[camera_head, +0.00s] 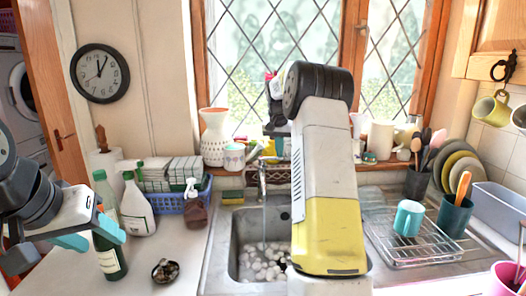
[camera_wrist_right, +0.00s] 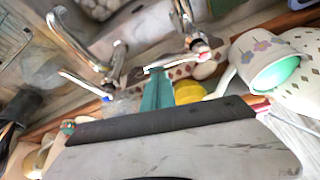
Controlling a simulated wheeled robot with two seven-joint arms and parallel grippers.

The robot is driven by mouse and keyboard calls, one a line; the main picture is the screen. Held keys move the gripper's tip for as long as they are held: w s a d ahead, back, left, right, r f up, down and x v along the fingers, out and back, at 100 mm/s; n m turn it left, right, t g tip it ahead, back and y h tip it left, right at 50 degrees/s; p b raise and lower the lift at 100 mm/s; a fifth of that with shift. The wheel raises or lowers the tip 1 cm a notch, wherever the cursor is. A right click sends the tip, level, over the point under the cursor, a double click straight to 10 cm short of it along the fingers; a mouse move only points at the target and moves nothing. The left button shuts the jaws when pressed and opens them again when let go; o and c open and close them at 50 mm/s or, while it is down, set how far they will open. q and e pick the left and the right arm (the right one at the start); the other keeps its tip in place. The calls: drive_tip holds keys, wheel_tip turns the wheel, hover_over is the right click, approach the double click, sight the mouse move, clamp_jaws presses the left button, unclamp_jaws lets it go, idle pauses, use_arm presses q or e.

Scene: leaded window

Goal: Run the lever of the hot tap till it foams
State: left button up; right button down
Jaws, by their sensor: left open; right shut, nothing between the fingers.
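The chrome tap (camera_head: 262,178) stands at the back of the sink, with what looks like a thin stream below its spout. In the right wrist view, a chrome lever with a red end (camera_wrist_right: 203,49) is the hot one, and a lever with a blue end (camera_wrist_right: 88,86) lies to its left. My right gripper (camera_wrist_right: 157,80) is shut and empty, its teal fingertips at the chrome bar beside the red end; I cannot tell if they touch. My arm hides it in the head view. Pale round lumps (camera_head: 262,264) lie in the sink.
A green bottle (camera_head: 109,228), a white spray bottle (camera_head: 138,205) and a small dark bowl (camera_head: 165,270) stand on the left counter. A rack with a teal mug (camera_head: 408,218) stands right of the sink.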

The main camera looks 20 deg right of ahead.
drive_tip(key=shift+s+a+m, duration=0.2)
drive_tip(key=shift+s+m, duration=0.15)
drive_tip(key=shift+m, duration=0.35)
drive_tip(key=s+a+m+g, duration=0.1)
drive_tip(key=a+m, duration=0.1)
drive_tip(key=m, duration=0.2)
drive_tip(key=s+a+m+g+h, duration=0.1)
drive_tip(key=a+m, duration=0.1)
drive_tip(key=m, duration=0.2)
drive_tip(key=s+a+m+g+h, duration=0.1)
drive_tip(key=a+m, duration=0.1)
drive_tip(key=m, duration=0.2)
drive_tip(key=shift+s+a+g, duration=0.25)
drive_tip(key=shift+s+g, duration=0.1)
drive_tip(key=shift+g, duration=0.05)
drive_tip(key=shift+a, duration=0.1)
idle(0.5)
